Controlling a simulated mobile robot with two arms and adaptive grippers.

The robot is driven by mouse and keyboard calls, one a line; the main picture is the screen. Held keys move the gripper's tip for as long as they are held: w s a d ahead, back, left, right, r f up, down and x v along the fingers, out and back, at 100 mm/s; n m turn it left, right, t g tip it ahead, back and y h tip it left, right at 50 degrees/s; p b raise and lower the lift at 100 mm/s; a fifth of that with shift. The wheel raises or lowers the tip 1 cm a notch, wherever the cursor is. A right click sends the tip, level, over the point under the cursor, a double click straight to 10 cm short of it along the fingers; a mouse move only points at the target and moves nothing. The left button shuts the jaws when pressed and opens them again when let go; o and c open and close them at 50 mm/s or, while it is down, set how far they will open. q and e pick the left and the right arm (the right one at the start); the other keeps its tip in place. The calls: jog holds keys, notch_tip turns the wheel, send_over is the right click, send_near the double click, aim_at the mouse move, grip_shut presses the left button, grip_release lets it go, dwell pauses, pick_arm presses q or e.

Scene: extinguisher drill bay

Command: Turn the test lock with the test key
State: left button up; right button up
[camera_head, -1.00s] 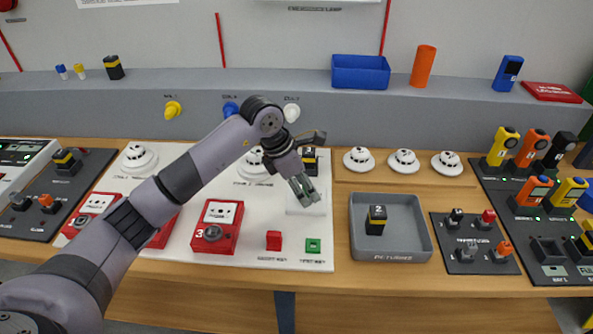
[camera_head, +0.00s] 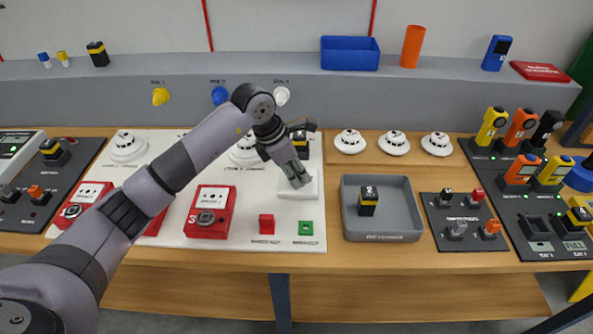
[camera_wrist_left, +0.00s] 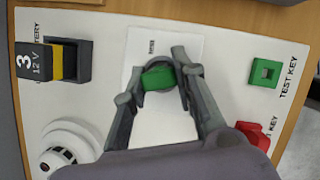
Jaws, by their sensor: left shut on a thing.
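The green test key (camera_wrist_left: 158,77) is between the fingers of my left gripper (camera_wrist_left: 160,72), which is shut on it. In the head view my left gripper (camera_head: 299,180) is low over a white plate (camera_head: 310,189), its fingers hiding the key. A dark round ring shows around the key against the plate (camera_wrist_left: 160,125); it looks like the lock, but I cannot tell how far the key is in. The green holder marked TEST KEY (camera_wrist_left: 265,72) has an open square hole; it also shows in the head view (camera_head: 305,228). My right gripper is out of view.
A red key (camera_head: 266,223) sits beside the green holder. A battery marked 3 (camera_wrist_left: 48,61) stands near the plate. A red call point (camera_head: 210,211) and white detectors (camera_head: 128,145) share the board. A grey tray (camera_head: 398,236) is to the right.

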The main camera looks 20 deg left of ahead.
pick_arm(q)
grip_shut()
jog(key=shift+n+t+y, duration=0.4)
jog(key=shift+n, duration=0.7)
jog(key=shift+n, duration=0.4)
jog(key=shift+d+n+y+p, duration=0.1)
jog(key=shift+n+y+p, duration=0.2)
jog(key=shift+n, duration=0.5)
